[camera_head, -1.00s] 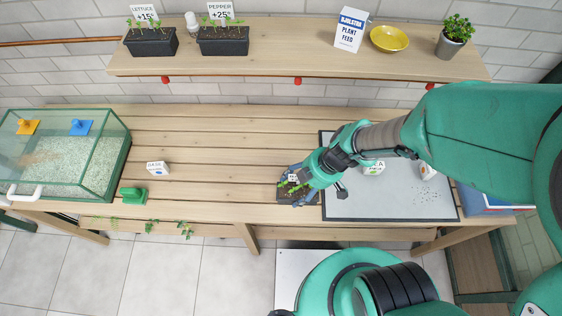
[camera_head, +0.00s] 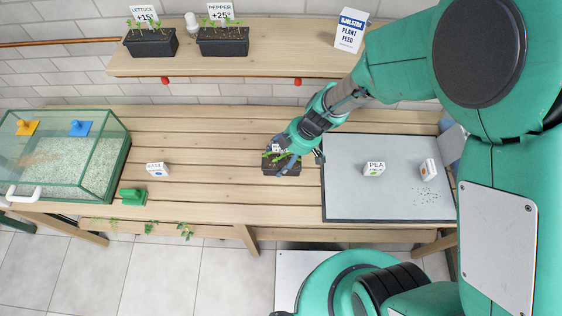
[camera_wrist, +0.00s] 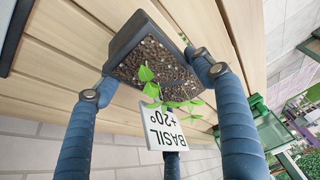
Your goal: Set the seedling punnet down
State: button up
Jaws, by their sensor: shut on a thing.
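The seedling punnet (camera_head: 281,171) is a small dark pot of soil with green seedlings, over the middle of the slatted bench, left of the grey mat. In the wrist view the punnet (camera_wrist: 127,38) is close up, with its white "BASIL +20°" label (camera_wrist: 162,127) on the near side. My gripper (camera_head: 284,158) is shut on the punnet, with blue fingers on opposite sides of it in the wrist view (camera_wrist: 155,77). The punnet's underside is hidden, so I cannot tell whether it touches the bench.
The grey mat (camera_head: 350,200) holds a white PEA block (camera_head: 374,169) and another block (camera_head: 429,169). A BASE block (camera_head: 157,169) and a green piece (camera_head: 133,196) lie left, beside a glass gravel box (camera_head: 110,165). Bench slats (camera_head: 215,180) between are clear. A shelf (camera_head: 270,60) runs behind.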

aim_at(284, 159)
jog(key=shift+w+a, duration=0.1)
jog(key=shift+w, duration=0.2)
jog(key=shift+f, duration=0.1)
jog(key=shift+f+b, duration=0.4)
jog(key=shift+f, duration=1.25)
jog(key=shift+f+b, duration=0.2)
jog(key=shift+b, duration=0.1)
jog(key=o, duration=1.4)
jog(key=shift+c, duration=0.2)
jog(key=shift+r, duration=0.2)
jog(key=shift+r+p, duration=0.1)
jog(key=shift+p, duration=0.3)
jog(key=p+v, duration=0.2)
jog(key=v, duration=0.9)
jog(key=shift+r, duration=0.4)
